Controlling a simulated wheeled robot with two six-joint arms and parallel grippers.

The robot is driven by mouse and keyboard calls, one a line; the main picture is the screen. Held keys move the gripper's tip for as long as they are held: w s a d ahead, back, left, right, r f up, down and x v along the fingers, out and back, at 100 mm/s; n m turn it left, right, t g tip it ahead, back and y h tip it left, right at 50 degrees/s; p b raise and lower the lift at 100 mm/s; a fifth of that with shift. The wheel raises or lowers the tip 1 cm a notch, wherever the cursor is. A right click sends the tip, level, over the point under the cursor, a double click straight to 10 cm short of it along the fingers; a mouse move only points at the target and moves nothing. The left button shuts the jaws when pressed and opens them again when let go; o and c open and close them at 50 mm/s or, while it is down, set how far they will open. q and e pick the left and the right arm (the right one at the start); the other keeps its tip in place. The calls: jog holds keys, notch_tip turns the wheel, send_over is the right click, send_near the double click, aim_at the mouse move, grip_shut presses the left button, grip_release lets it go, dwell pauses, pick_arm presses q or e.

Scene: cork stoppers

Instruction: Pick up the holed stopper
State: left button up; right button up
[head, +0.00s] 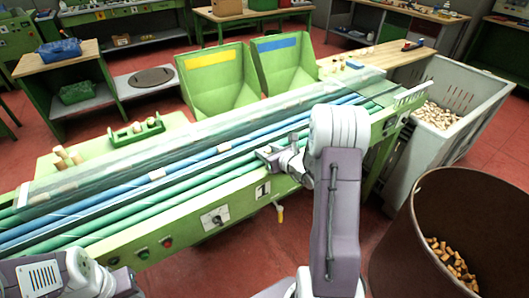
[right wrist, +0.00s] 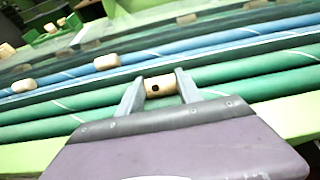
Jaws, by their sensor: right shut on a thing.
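The holed stopper (right wrist: 160,86) is a pale cork piece with a dark round hole in the face turned to me. It sits between the two fingers of my right gripper (right wrist: 159,89), over the green rollers in the right wrist view. The gripper is shut on it. In the head view my right gripper (head: 268,153) is at the near side of the roller conveyor (head: 220,208), and the stopper in it is too small to make out. Part of my left arm shows at the lower left, but its gripper does not show.
Other stoppers lie on the rollers (right wrist: 107,62), (right wrist: 23,85). A clear cover lies over the conveyor's far side. A green holder (head: 137,133) stands behind it. A brown barrel (head: 470,205) and a grey bin (head: 462,150) with corks stand at the right.

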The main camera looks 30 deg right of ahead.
notch_tip(320, 180, up, 4)
jog(key=shift+r+p, duration=0.1)
jog(key=shift+p, duration=0.3)
jog(key=w+d+r+p+v, duration=0.1)
jog(key=r+v, duration=0.1)
jog(key=v, duration=1.1)
jog(key=shift+s+d+p, duration=0.2)
jog(key=shift+d+p, duration=0.15)
jog(key=shift+d, duration=0.05)
